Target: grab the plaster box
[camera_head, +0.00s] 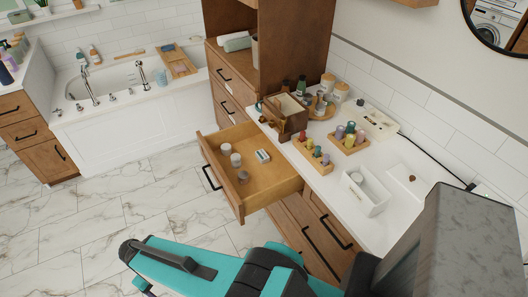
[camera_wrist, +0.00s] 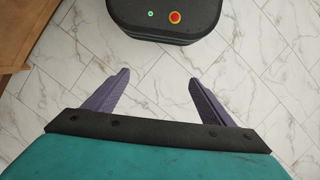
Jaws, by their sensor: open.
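A small white box with a teal marking (camera_head: 262,156), which looks like the plaster box, lies in the open wooden drawer (camera_head: 244,203), towards its back. It is too small to read. Several small round jars (camera_head: 236,160) stand to its left in the same drawer. My gripper (camera_wrist: 159,78) is open, with its two purple fingers wide apart and only marble floor between them. In the head view my teal arm lies across the bottom, in front of the drawer and apart from it. The plaster box does not show in the wrist view.
The white counter (camera_head: 385,187) above the drawer holds a wooden caddy (camera_head: 293,122), trays of coloured bottles (camera_head: 314,155) and a white organiser (camera_head: 364,191). A tall wooden cabinet (camera_head: 294,45) stands behind. The marble floor (camera_head: 110,215) left of the drawer is clear.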

